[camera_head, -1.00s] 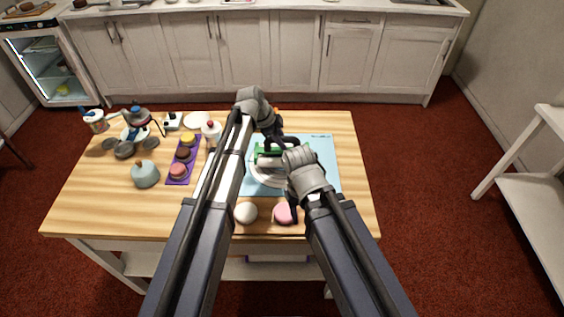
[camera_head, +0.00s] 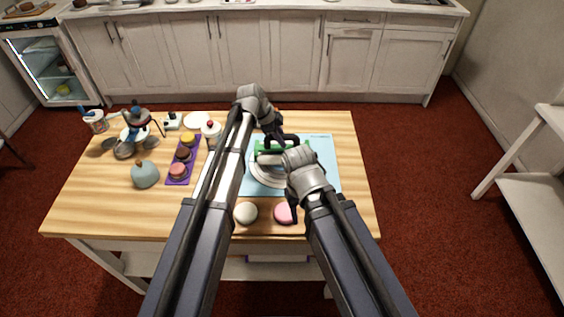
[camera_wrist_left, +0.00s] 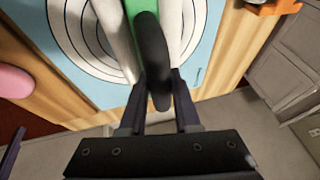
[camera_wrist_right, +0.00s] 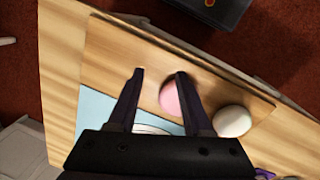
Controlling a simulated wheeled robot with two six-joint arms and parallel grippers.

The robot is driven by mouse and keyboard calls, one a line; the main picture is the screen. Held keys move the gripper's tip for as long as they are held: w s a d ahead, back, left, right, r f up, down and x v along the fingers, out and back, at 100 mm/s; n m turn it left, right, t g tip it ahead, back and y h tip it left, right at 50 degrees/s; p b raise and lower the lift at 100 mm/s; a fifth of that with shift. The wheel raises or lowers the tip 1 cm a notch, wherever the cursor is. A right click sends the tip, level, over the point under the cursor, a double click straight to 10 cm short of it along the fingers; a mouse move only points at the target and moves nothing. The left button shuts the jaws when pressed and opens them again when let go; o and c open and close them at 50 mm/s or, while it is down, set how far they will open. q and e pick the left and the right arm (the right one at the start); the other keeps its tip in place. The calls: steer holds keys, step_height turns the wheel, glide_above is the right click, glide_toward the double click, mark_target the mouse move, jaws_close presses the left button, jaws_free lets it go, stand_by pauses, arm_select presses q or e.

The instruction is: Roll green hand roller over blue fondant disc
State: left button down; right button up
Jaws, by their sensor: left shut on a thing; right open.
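The green hand roller (camera_head: 262,148) is at the light blue mat (camera_head: 325,160), which has white concentric rings. My left gripper (camera_head: 284,141) is shut on the roller's black handle. In the left wrist view, the handle (camera_wrist_left: 152,55) sits between the fingers, with the green frame (camera_wrist_left: 131,12) and a white part beyond it over the rings. Whether the roller touches the mat, I cannot tell. I cannot make out a separate blue fondant disc. My right gripper (camera_wrist_right: 157,76) is open and empty, above the front of the table near a pink round piece (camera_wrist_right: 169,98).
The pink piece and a white ball (camera_head: 246,212) lie on a wooden board at the front edge. A purple tray (camera_head: 183,160) with several round pieces, a blue-grey round object (camera_head: 145,174) and a stand mixer (camera_head: 134,133) are at left. The table's right edge strip is clear.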

arm_select(q)
steer(key=shift+s, duration=0.7)
steer(key=shift+s, duration=0.6)
steer(key=shift+w, duration=0.15)
steer(key=shift+w+f, duration=0.1)
steer(key=shift+w, duration=0.55)
